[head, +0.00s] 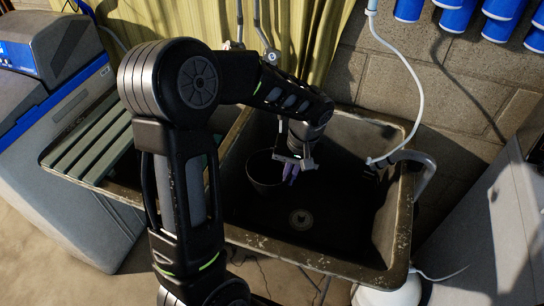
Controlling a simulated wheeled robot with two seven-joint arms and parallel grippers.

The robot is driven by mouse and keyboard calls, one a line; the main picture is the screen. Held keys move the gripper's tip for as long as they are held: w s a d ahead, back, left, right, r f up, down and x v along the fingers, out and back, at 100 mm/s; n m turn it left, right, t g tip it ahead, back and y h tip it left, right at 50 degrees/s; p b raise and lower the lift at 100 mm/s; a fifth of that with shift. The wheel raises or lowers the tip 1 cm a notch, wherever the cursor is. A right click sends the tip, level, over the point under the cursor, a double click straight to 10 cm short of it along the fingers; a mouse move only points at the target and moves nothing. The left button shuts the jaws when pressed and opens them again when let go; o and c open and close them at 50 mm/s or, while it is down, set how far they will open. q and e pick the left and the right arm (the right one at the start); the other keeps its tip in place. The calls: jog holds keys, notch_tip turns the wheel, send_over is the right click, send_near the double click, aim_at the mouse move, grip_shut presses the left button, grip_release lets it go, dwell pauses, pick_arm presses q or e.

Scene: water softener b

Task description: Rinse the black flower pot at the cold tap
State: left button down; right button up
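The black flower pot (265,174) is upright inside the sink basin, near its left back side. My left gripper (290,174) reaches down into the basin at the pot's right edge. Two pipes come down the wall behind the sink, with a tap (270,56) at the end of the right one, partly behind my arm. I cannot tell which is cold, and no water stream shows. My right gripper is not in view.
The dark sink (330,257) has a drain (301,219) and free room right of the pot. A ribbed drainboard (92,140) lies to its left. A white hose (411,75) hangs at the right rim. Grey cabinets flank the sink; blue cans (455,18) hang above right.

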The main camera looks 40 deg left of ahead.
pick_arm(q)
jog(key=shift+s+r, duration=0.1)
jog(key=s+d+r+p, duration=0.2)
jog(key=s+d+r, duration=0.1)
jog(key=s, duration=0.1)
jog(key=shift+r, duration=0.4)
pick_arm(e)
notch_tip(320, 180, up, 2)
pick_arm(q)
jog(key=shift+w, duration=0.15)
jog(key=w+d+r+m, duration=0.2)
jog(key=w+d+m, duration=0.3)
jog(key=w, duration=0.8)
jog(key=d, duration=0.3)
jog(key=shift+w+d+r+m+t, duration=0.15)
jog(key=shift+w+r+m+t, duration=0.1)
jog(key=shift+w+m+t, duration=0.15)
